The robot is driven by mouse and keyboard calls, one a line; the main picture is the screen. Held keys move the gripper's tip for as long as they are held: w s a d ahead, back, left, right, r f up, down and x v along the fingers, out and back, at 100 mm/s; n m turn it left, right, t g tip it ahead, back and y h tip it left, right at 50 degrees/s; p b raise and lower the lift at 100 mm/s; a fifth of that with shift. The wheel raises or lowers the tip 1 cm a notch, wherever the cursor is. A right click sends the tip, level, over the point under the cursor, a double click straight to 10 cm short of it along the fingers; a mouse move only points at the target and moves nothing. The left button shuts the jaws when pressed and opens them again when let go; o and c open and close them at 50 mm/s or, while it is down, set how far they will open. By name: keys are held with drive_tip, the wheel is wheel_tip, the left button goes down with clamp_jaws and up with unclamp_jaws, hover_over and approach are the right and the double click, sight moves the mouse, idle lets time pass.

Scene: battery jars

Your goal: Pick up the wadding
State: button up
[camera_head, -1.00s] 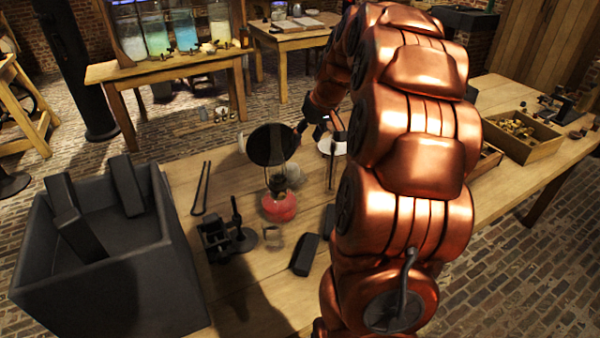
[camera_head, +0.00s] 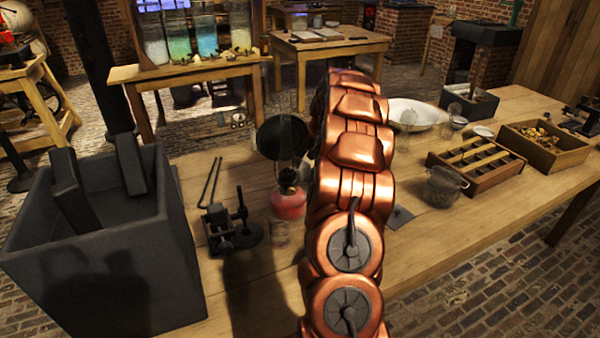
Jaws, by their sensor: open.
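I cannot make out any wadding in the head view. My copper-coloured arm rises through the middle of the picture and hides part of the table (camera_head: 430,262) behind it. My gripper does not show; it is out of sight behind the arm. A wide white oval dish (camera_head: 420,112) stands on the table just right of the arm. I cannot tell whether anything lies in it.
Left of the arm stand a red-based lamp (camera_head: 288,205) with a dark disc, a small black device (camera_head: 222,228) and a dark grey bin (camera_head: 150,262). Right are a glass pot (camera_head: 443,188), a slatted wooden rack (camera_head: 490,178) and a wooden box (camera_head: 553,160).

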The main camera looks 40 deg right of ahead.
sight(303, 164)
drive_tip(key=shift+p+x, duration=0.75)
drive_tip(key=shift+x, duration=2.25)
drive_tip(key=shift+s, duration=0.15)
drive_tip(key=c, duration=0.5)
